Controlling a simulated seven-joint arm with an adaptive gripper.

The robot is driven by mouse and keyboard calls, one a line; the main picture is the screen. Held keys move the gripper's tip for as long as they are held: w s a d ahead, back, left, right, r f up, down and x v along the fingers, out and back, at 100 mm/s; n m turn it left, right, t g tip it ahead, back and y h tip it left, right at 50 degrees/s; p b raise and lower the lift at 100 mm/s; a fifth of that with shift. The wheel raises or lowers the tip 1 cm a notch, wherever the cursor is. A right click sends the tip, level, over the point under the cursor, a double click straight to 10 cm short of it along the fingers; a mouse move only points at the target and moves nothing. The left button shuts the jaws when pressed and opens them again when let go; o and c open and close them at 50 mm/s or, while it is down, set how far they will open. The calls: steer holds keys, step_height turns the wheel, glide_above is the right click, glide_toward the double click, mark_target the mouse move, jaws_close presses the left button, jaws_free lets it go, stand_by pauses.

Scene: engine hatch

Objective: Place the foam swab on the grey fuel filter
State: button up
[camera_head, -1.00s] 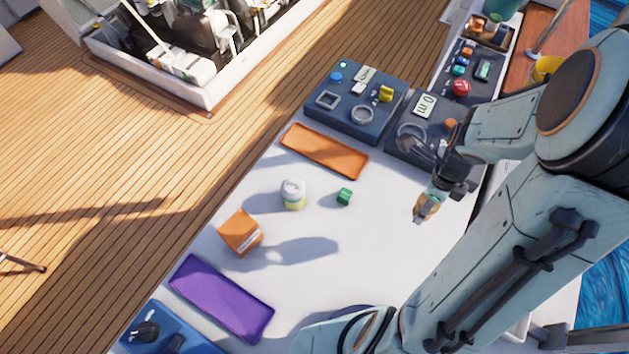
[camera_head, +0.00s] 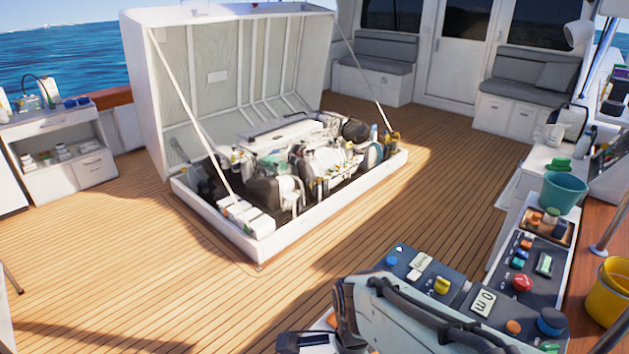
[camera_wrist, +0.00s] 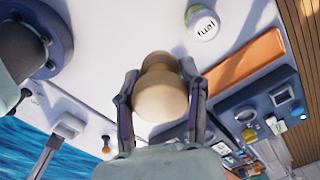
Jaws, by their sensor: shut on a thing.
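In the wrist view, my gripper (camera_wrist: 160,70) is shut on a tan, rounded, bulb-shaped piece (camera_wrist: 160,100), which looks like the foam swab. One finger lies on each side of it. A pale grey-white canister (camera_wrist: 203,23) stands on the white worktop at the top of the wrist view. Its round top has a label that seems to read "fuel", so it looks like the fuel filter. It is apart from the held piece. In the head view only part of my arm shows at the bottom; the gripper and canister are not visible there.
An orange tray (camera_wrist: 245,62) lies beside the canister, with dark control panels (camera_wrist: 250,108) beyond it. In the head view, the open engine hatch (camera_head: 262,255) stands on the wooden deck. A teal bucket (camera_head: 562,192) and yellow bucket (camera_head: 608,290) are at the right.

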steer(key=w+f, duration=0.4)
steer(key=w+a+f, duration=0.1)
steer(key=w+f, duration=0.1)
steer(key=shift+w+f, duration=0.15)
steer(key=shift+w, duration=0.2)
steer(key=shift+w+f, duration=0.15)
steer(key=shift+f, duration=0.8)
steer(key=shift+w+f, duration=0.15)
steer(key=shift+f, duration=0.8)
steer(key=shift+f, duration=0.1)
steer(key=o, duration=1.1)
steer(key=shift+o, duration=0.2)
